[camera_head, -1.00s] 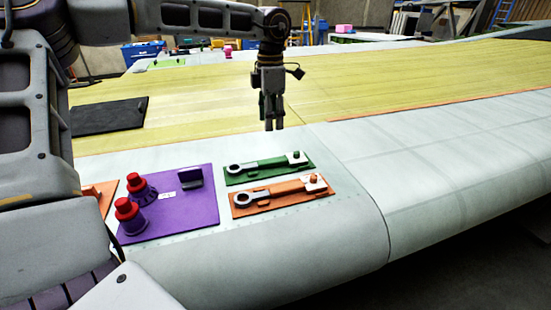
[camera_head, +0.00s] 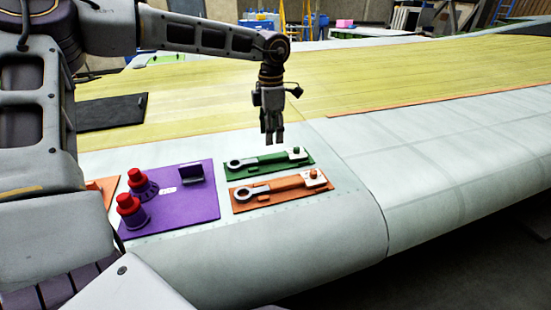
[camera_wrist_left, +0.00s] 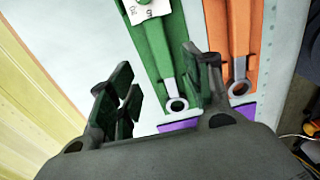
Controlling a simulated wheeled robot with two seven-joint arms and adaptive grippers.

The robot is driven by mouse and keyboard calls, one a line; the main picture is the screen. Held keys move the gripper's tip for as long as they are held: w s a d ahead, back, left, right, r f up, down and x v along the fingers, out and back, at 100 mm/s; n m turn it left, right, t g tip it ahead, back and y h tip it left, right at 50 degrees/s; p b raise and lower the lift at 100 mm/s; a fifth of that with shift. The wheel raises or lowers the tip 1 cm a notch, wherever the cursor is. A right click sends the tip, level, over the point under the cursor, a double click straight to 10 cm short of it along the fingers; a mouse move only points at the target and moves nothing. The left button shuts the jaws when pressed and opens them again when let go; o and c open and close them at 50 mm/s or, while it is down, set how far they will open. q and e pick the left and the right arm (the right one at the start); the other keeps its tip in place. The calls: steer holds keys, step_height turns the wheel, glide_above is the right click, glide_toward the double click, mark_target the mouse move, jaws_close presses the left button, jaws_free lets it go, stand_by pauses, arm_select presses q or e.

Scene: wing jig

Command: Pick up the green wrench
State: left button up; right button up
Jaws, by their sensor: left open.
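The green wrench (camera_head: 272,159) lies on a green tray (camera_head: 236,178) on the pale wing surface, its ring end to the left in the head view. My left gripper (camera_head: 274,141) points down, open and empty, just above and slightly behind the wrench's middle. In the left wrist view the wrench (camera_wrist_left: 155,50) runs up and down, ring end nearest me, between the two fingers of my gripper (camera_wrist_left: 160,85); they appear apart from it. My right gripper is not in view.
An orange wrench (camera_head: 290,184) on an orange tray lies close in front. A purple mat (camera_head: 195,212) with two red-capped purple pieces (camera_head: 135,195) and a dark bracket lies to the left. A black mat (camera_head: 112,112) lies farther back. The wing to the right is clear.

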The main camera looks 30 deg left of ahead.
mark_target(273, 155)
arm_select(q)
step_height(273, 155, down, 2)
steer(key=shift+f, duration=0.35)
steer(key=shift+d+f+p, duration=0.15)
steer(key=shift+f+p, duration=0.25)
steer(key=shift+f, duration=2.2)
steer(key=c, duration=1.1)
jaws_close()
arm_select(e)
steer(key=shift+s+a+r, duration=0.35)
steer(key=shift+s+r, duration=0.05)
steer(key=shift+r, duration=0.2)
